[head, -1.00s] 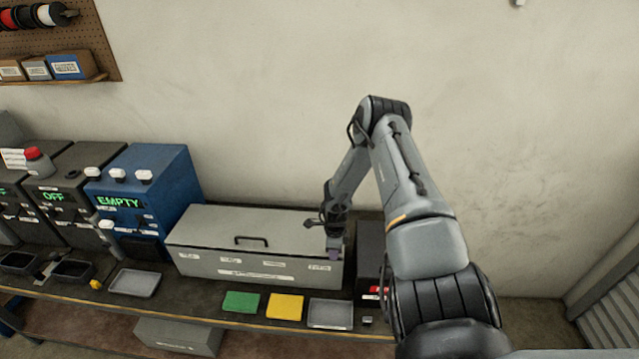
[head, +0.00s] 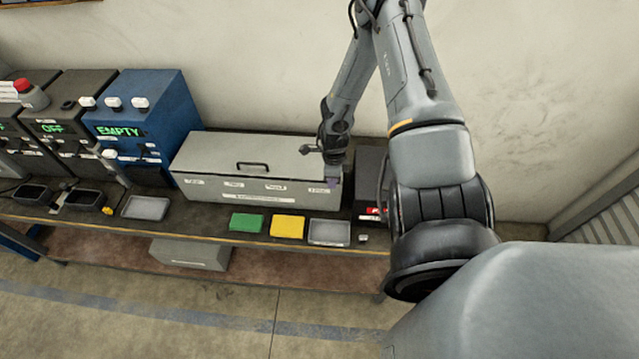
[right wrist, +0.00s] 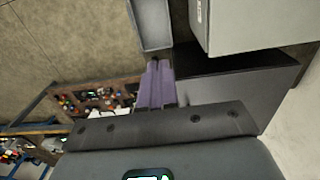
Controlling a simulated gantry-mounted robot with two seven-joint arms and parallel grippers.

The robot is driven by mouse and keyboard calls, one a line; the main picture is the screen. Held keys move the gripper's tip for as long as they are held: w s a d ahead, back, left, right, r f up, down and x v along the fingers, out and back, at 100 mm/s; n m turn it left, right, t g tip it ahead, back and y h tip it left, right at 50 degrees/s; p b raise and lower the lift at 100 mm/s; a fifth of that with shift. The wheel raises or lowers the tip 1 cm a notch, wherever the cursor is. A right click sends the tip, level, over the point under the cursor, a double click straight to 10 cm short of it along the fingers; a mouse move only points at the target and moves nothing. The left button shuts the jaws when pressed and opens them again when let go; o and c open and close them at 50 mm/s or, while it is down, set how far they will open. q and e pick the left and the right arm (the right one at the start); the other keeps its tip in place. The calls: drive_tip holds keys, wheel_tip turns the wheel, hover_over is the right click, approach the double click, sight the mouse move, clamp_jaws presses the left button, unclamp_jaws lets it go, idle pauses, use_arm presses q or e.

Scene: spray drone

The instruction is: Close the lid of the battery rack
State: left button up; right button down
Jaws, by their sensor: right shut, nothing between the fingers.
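The battery rack (head: 255,188) is a long light-grey box with a black handle on its top and white labels on its front. Its lid (head: 218,156) lies flat and looks shut in the head view. My right gripper (head: 333,184) is at the front right corner of the rack, pointing down. In the right wrist view its purple fingers (right wrist: 157,86) are together and empty, beside the grey corner of the rack (right wrist: 255,25). I cannot tell whether they touch it. My left gripper does not show.
Left of the rack stands a blue unit (head: 150,120) reading EMPTY. In front lie a green pad (head: 247,222), a yellow pad (head: 287,227) and grey trays (head: 329,233) (head: 146,208). A dark box (head: 370,185) stands right of the rack, close to my right arm.

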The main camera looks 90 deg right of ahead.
drive_tip(key=a, duration=0.1)
wheel_tip(320, 180, up, 8)
drive_tip(key=m+y+b, duration=0.4)
drive_tip(key=m+b, duration=1.1)
drive_tip(key=m, duration=0.3)
hover_over(296, 178)
drive_tip(key=s+d, duration=0.2)
drive_tip(key=s, duration=0.2)
drive_tip(key=w+d+b, duration=0.2)
drive_tip(key=w+b, duration=0.1)
drive_tip(key=b, duration=0.1)
drive_tip(key=shift+h, duration=0.4)
drive_tip(key=b+x, duration=0.1)
drive_tip(key=x, duration=0.3)
drive_tip(key=d+b+x, duration=0.1)
drive_tip(key=x, duration=0.4)
drive_tip(key=w+b+x, duration=0.1)
drive_tip(key=x, duration=0.3)
drive_tip(key=shift+d+f+b, duration=0.1)
drive_tip(key=shift+f+b, duration=0.3)
drive_tip(key=shift+f, duration=0.9)
